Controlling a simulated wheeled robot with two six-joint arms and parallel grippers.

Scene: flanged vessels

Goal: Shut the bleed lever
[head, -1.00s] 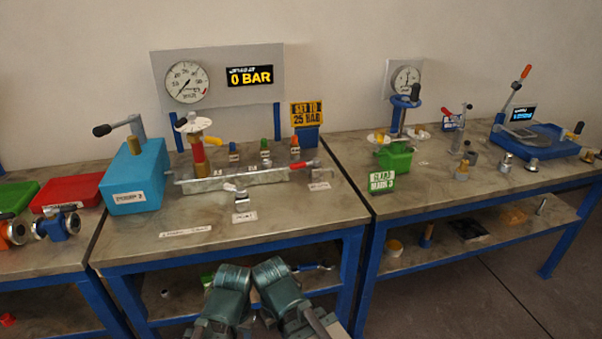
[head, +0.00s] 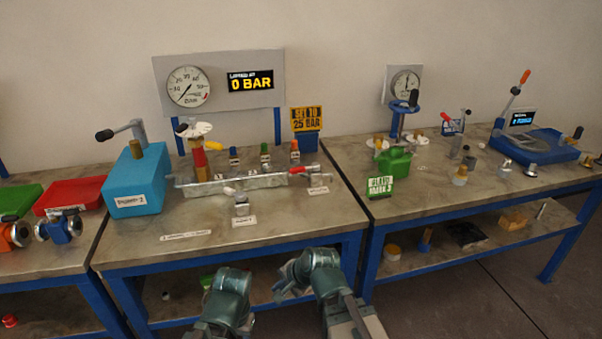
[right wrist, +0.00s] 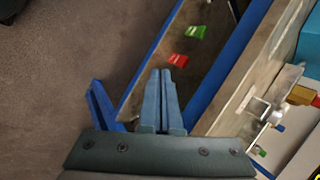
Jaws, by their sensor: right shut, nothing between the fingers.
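On the middle bench a metal manifold (head: 235,182) carries a red-handled lever (head: 303,169) at its right end, lying along the rail. A small valve (head: 241,206) with a pale lever (head: 231,191) stands in front of it. The tags are too small to read, so I cannot tell which is the bleed lever. My right gripper (right wrist: 165,75) shows in the right wrist view, its blue fingers together and empty, over the bench edge and lower shelf. It is apart from both levers. My left arm (head: 228,292) is low in the head view; its fingers are hidden.
A gauge board (head: 222,82) reading 0 BAR stands behind the manifold, with a "SET TO 25 BAR" sign (head: 306,119) to its right. A blue pump box (head: 136,180) stands left. The bench's front strip (head: 290,228) is mostly clear. Another bench (head: 440,190) adjoins at right.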

